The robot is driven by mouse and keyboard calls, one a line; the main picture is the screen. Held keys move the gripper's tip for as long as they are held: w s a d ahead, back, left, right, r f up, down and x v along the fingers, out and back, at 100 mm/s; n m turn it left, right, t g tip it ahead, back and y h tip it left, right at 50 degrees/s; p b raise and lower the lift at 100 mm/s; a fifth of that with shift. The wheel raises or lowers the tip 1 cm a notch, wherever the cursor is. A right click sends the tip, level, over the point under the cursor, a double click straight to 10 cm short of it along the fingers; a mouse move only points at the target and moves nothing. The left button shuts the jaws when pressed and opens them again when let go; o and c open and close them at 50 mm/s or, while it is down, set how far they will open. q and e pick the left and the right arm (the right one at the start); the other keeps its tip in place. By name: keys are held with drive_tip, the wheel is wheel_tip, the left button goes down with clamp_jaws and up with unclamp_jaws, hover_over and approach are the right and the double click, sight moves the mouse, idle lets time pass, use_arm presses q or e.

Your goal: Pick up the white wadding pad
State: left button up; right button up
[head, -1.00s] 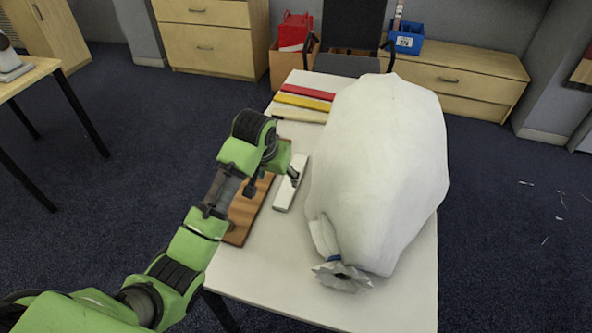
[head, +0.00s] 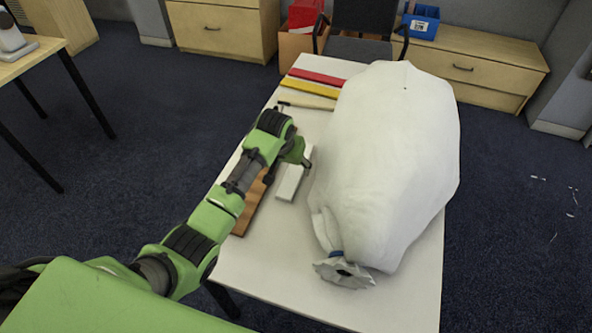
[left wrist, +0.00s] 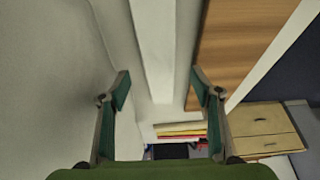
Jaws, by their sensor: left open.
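The white wadding pad (head: 293,180) is a narrow white block lying lengthwise on the white table, between a brown wooden board and a big white sack. In the left wrist view the pad (left wrist: 154,45) runs down the picture between my two fingers. My left gripper (head: 304,163) is at the far end of the pad and covers part of it in the head view. Its fingers (left wrist: 163,92) are spread apart with nothing held between them. I cannot tell how high the fingertips are above the pad. My right gripper is out of view.
The bulky white sack (head: 385,160) stands close to the right of the pad. The wooden board (head: 246,214) lies to the left, partly under my arm. Red (head: 318,77) and yellow (head: 312,88) strips lie at the far end. The table's near part (head: 270,270) is clear.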

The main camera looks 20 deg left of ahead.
sight(295, 171)
use_arm(q)
drive_tip(key=shift+x, duration=2.3)
drive_tip(key=shift+w, duration=0.1)
drive_tip(key=c, duration=1.1)
drive_tip(key=shift+r, duration=0.15)
